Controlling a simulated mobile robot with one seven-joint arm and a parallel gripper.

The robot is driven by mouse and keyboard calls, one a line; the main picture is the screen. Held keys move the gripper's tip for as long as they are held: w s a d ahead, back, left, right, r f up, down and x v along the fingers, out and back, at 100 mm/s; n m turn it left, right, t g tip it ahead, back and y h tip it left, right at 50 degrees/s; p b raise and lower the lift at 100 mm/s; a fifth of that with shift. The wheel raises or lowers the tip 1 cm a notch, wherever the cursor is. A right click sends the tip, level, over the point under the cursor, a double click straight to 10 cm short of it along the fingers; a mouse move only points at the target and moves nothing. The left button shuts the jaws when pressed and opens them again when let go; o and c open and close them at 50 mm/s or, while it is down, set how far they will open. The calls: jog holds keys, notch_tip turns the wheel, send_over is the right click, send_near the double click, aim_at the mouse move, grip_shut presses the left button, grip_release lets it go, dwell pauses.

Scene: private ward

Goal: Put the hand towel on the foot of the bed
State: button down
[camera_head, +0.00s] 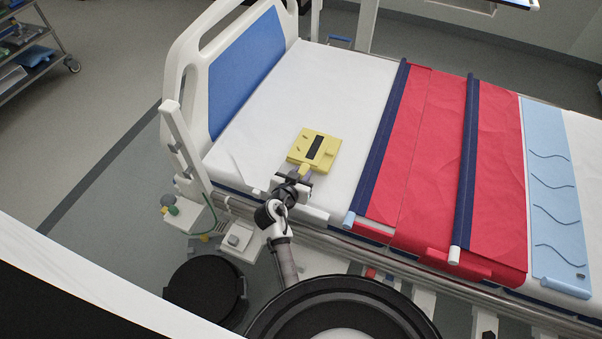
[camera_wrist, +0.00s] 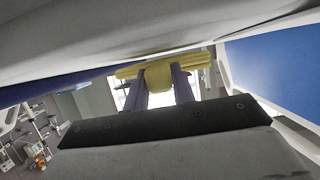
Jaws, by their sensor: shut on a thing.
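The hand towel (camera_head: 300,149) looks like a flat yellow folded block with a dark stripe, over the white sheet near the bed's left end. My gripper (camera_head: 306,173) is shut on its near edge. In the wrist view, the two purple fingers (camera_wrist: 159,78) pinch a yellow tab of the layered towel (camera_wrist: 197,63). The bed (camera_head: 350,75) has bare white sheet around the towel, beside an end board with a blue panel (camera_head: 246,70). I cannot tell whether the towel touches the sheet.
A side rail (camera_head: 330,237) runs along the bed's near edge, under my arm. A red cover (camera_head: 431,150) with dark blue bars and a light blue pad (camera_head: 555,190) lie to the right. A metal cart (camera_head: 36,55) stands at the far left.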

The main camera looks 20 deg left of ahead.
jog(key=shift+r, duration=0.1)
jog(key=shift+f+b, duration=0.35)
jog(key=shift+b, duration=0.05)
jog(key=shift+f+b, duration=0.25)
jog(key=shift+b, duration=0.15)
jog(key=c, duration=1.2)
grip_release()
jog(key=shift+o, duration=0.2)
